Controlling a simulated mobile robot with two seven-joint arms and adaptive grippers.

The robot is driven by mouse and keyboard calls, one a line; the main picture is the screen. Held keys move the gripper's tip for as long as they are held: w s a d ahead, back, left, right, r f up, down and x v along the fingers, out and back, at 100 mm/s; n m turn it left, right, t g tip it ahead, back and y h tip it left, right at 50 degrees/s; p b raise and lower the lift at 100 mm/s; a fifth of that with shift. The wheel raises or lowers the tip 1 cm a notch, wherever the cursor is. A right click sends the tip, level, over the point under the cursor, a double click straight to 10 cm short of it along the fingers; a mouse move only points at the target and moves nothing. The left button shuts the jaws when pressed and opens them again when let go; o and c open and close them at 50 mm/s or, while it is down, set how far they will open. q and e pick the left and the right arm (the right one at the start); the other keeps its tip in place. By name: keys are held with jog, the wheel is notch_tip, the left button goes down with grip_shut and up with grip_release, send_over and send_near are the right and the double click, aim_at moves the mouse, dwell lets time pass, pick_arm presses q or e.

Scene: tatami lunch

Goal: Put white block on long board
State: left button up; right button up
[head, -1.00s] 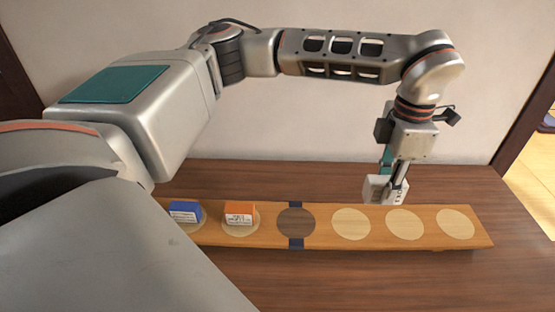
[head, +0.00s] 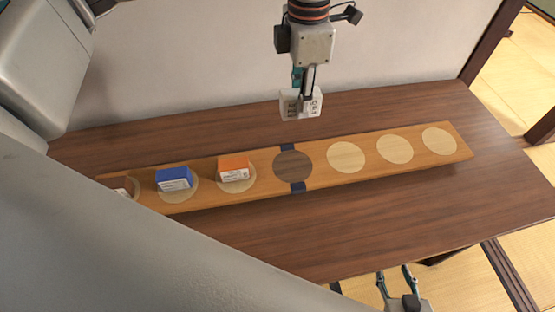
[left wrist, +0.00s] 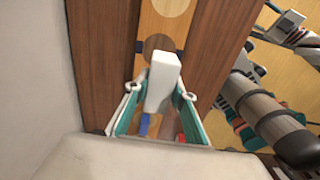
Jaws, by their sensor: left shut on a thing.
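The white block (head: 290,106), with dark print on its side, is gripped by my left gripper (head: 306,98). It is held in the air, appearing behind the middle of the long board (head: 318,171) in the head view. In the left wrist view the block (left wrist: 162,78) sits between both fingers of my left gripper (left wrist: 161,93). The long wooden board lies on the table with a row of pale circles and one dark circle (head: 293,166) between blue bands. My right gripper (head: 394,271) is open and empty at the bottom edge, off the table's front.
An orange block (head: 234,166), a blue block (head: 174,178) and a partly hidden brown block (head: 122,186) stand on the board's left circles. The circles on the right are bare. The dark wooden table (head: 400,210) is clear around the board. A wall rises behind.

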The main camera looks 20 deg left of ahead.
pick_arm(q)
jog(key=shift+a, duration=0.2)
jog(key=shift+s+a+f, duration=0.1)
jog(key=shift+f, duration=0.2)
send_near(292, 166)
notch_tip(292, 166, down, 6)
jog(key=shift+r, duration=0.25)
jog(key=shift+f, duration=0.1)
jog(key=o, duration=0.7)
jog(key=shift+f, duration=0.1)
jog(key=o, duration=0.4)
notch_tip(292, 166, up, 12)
jog(key=shift+r, duration=0.2)
